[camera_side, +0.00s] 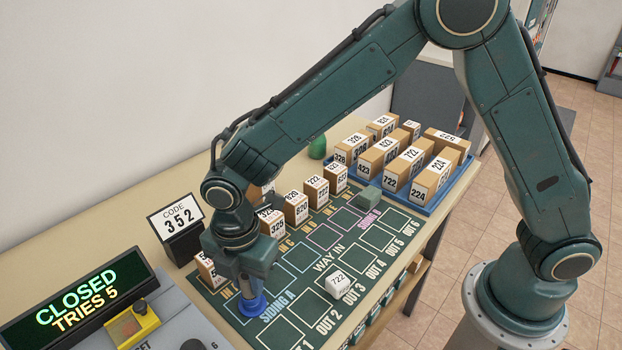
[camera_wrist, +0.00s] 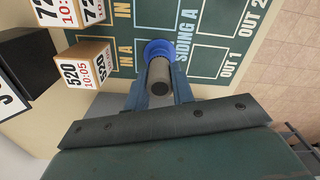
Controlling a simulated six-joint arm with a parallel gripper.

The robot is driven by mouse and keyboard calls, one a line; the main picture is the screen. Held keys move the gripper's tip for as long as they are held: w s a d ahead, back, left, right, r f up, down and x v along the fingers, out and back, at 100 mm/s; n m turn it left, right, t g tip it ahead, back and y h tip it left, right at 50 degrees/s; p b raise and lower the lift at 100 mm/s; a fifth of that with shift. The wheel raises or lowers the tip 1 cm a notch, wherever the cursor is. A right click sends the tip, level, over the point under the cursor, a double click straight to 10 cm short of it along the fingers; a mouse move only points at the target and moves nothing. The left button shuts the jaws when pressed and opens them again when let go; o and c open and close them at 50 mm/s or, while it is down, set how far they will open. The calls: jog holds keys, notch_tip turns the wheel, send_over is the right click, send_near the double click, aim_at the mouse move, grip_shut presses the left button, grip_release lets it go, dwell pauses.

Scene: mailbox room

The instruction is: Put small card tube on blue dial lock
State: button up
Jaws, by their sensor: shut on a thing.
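My gripper (camera_side: 252,283) points down over the near left end of the green mat, beside the words SIDING A. Its jaws are shut on a grey cylinder, which shows end-on between the fingers in the wrist view (camera_wrist: 159,76). A round blue piece (camera_side: 252,305) is directly below the jaws, and in the wrist view (camera_wrist: 158,46) it lies just past the cylinder. I cannot tell whether the cylinder and blue piece are joined, or whether the blue piece is the dial lock. I cannot clearly make out a card tube.
Numbered boxes (camera_side: 295,208) stand along the mat's back edge; box 520 (camera_wrist: 86,66) is close to my gripper. A blue tray (camera_side: 455,187) holds several boxes. The CLOSED display (camera_side: 80,302) and yellow button (camera_side: 134,325) are at left.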

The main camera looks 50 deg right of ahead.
aim_at(246, 276)
jog(key=shift+f, duration=0.15)
jog(key=o, duration=1)
jog(key=shift+c, duration=0.2)
notch_tip(246, 276, up, 12)
jog(key=shift+r, duration=0.2)
dwell(0.4)
